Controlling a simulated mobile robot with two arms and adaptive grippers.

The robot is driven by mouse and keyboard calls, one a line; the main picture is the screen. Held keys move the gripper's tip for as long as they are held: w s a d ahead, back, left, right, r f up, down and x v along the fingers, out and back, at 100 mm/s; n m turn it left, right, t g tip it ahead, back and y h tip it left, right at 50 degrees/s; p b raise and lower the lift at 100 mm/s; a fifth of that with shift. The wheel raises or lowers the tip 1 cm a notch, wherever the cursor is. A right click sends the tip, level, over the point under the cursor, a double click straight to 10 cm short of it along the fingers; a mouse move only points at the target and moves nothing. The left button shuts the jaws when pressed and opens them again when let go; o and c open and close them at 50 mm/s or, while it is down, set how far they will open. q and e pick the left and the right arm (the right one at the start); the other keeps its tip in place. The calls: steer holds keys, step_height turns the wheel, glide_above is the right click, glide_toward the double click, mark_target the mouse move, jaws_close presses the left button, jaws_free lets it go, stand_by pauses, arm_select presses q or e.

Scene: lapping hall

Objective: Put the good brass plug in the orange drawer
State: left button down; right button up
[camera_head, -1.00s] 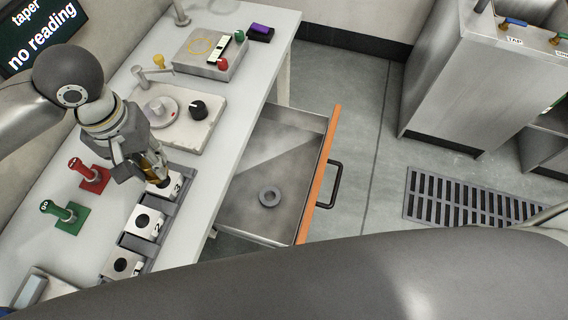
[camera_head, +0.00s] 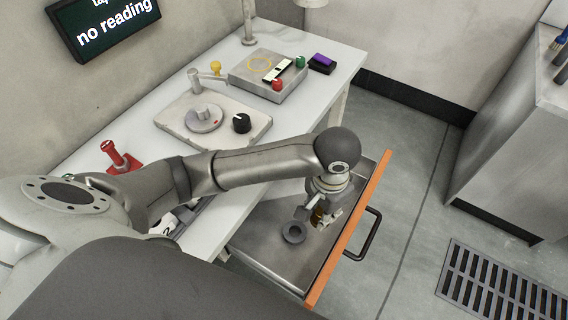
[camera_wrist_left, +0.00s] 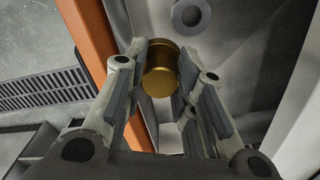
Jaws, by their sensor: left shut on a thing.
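The orange-fronted drawer (camera_head: 347,232) stands open at the right side of the bench. My left gripper (camera_head: 322,219) is over the drawer, close to the orange front, pointing down. It is shut on the brass plug (camera_wrist_left: 160,77), which shows as a gold cylinder between the fingers in the left wrist view. In the head view the plug is mostly hidden by the fingers. My right gripper is not in view.
The bench (camera_head: 232,140) holds a plate with a black knob (camera_head: 241,123), a box with red and green buttons (camera_head: 268,76) and a red stamp-like piece (camera_head: 117,157). The drawer handle (camera_head: 371,236) juts over the floor near a grate (camera_head: 505,290).

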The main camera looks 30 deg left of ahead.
arm_select(q)
steer(key=w+a+f, duration=0.1)
steer(key=w+f, duration=0.2)
steer(key=w, duration=0.1)
steer(key=w+a+f+b, duration=0.1)
steer(key=w+a+f, duration=0.1)
steer(key=w+f, duration=0.1)
steer(key=w+a+f, duration=0.1)
steer(key=w+f, duration=0.2)
steer(key=w, duration=0.2)
steer(key=shift+a+b, duration=0.3)
steer(key=shift+a, duration=0.05)
steer(key=shift+w+a+f, duration=0.15)
steer(key=shift+w+f, duration=0.3)
steer(key=shift+f, duration=0.05)
step_height(320, 180, down, 3)
steer(key=shift+f+b, duration=0.1)
steer(key=shift+b, duration=0.2)
steer(key=c, duration=1.2)
jaws_free()
steer(key=shift+f, duration=0.1)
